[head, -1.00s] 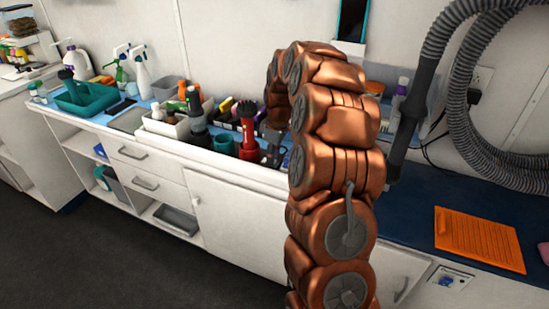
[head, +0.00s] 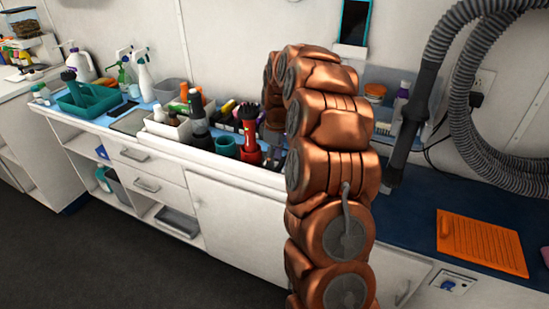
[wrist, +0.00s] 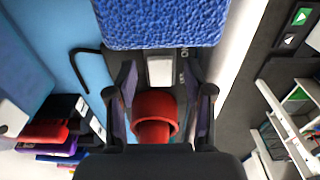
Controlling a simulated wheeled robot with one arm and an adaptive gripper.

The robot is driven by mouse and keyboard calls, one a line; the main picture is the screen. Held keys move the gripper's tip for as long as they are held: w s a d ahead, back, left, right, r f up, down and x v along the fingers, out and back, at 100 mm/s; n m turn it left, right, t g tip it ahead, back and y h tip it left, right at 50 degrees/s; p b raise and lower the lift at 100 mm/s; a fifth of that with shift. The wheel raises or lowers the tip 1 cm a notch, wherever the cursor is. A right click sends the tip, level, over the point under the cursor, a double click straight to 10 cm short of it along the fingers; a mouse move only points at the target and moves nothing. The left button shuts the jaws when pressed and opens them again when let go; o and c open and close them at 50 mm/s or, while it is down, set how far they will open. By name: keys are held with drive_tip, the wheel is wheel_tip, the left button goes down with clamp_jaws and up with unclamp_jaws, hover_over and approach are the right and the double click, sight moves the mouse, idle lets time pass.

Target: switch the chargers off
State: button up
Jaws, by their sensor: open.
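My gripper (wrist: 160,105) is open in the wrist view, one finger on each side. A red round-rimmed object (wrist: 154,112) shows between the fingers; I cannot tell whether they touch it. Just beyond it is a white rocker-like switch (wrist: 160,71) on a dark panel (wrist: 190,62) with small white lettering, partly legible as "ON". Which way the switch is set is not clear. In the head view my arm hides most of the gripper, near a red torch-like item (head: 250,138) standing on the counter. Chargers are not clearly recognisable there.
A textured blue block (wrist: 160,22) lies beyond the switch. Dark and red items (wrist: 62,135) are at the left. On the counter stand a teal caddy (head: 90,98), spray bottles (head: 145,75) and a teal cup (head: 225,146). A grey hose (head: 465,110) hangs at the right.

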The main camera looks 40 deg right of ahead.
sight(276, 164)
drive_tip(key=shift+r, duration=0.15)
wheel_tip(276, 164, up, 12)
drive_tip(key=shift+s+d, duration=0.2)
drive_tip(key=shift+s, duration=0.1)
idle(0.6)
drive_tip(key=s+a+r+m+g+p, duration=0.1)
drive_tip(key=s+a+r+p, duration=0.1)
drive_tip(key=s+a, duration=0.65)
drive_tip(key=s+a+r+m+p, duration=0.1)
drive_tip(key=s+a+r+p, duration=0.15)
drive_tip(key=s+a, duration=0.6)
drive_tip(key=s+a+f+m+p, duration=0.1)
drive_tip(key=s+a, duration=0.1)
drive_tip(key=s, duration=0.4)
drive_tip(key=s+a+f+m+g, duration=0.1)
drive_tip(key=s+a, duration=0.2)
drive_tip(key=s, duration=0.4)
drive_tip(key=s+a+f+m+p, duration=0.1)
drive_tip(key=s+a+m, duration=0.1)
drive_tip(key=s, duration=0.4)
drive_tip(key=shift+s+a+p, duration=0.25)
drive_tip(key=shift+s+p, duration=0.1)
drive_tip(key=shift+s, duration=0.05)
